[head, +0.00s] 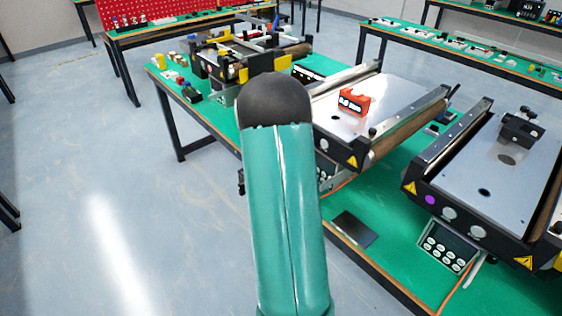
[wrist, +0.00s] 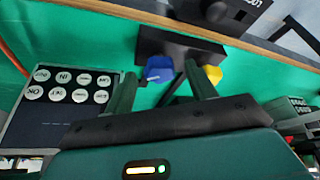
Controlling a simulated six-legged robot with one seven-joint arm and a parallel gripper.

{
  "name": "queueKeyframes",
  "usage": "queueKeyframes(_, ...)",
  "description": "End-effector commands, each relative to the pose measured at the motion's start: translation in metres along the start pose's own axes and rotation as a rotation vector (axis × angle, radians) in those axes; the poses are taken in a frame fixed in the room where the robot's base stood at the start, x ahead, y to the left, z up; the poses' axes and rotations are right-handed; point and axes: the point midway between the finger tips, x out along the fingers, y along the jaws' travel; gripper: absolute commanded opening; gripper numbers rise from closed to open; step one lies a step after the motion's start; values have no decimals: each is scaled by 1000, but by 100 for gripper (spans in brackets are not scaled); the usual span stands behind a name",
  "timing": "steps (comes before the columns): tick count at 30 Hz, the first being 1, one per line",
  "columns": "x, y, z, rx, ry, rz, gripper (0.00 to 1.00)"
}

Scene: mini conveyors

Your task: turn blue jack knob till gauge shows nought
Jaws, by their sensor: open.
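The blue knob (wrist: 159,68) shows in the wrist view on the front of a black block (wrist: 180,42) over the green surface, with a pale mark on its face. My gripper (wrist: 160,74) is open, one finger to each side of the blue knob. The right finger lies between it and a yellow knob (wrist: 214,73). I cannot tell whether either finger touches the blue knob. A dark panel (wrist: 232,10) at the top edge carries partly cut-off white characters, perhaps ending in 001; I cannot tell if it is the gauge. My arm hides my gripper in the head view.
A keypad (wrist: 68,88) with several round white buttons lies left of my gripper. In the head view, a conveyor (head: 385,100) carries a red block (head: 355,101), and another conveyor (head: 490,165) stands at right. The grey floor (head: 130,190) at left is clear.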

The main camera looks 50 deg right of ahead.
Motion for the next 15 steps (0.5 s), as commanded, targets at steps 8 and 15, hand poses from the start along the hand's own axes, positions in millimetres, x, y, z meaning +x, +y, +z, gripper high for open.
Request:
queueKeyframes(8,-21,0,-2,1,4,-2,56)
queueKeyframes(15,-73,-1,-1,0,5,-3,56)
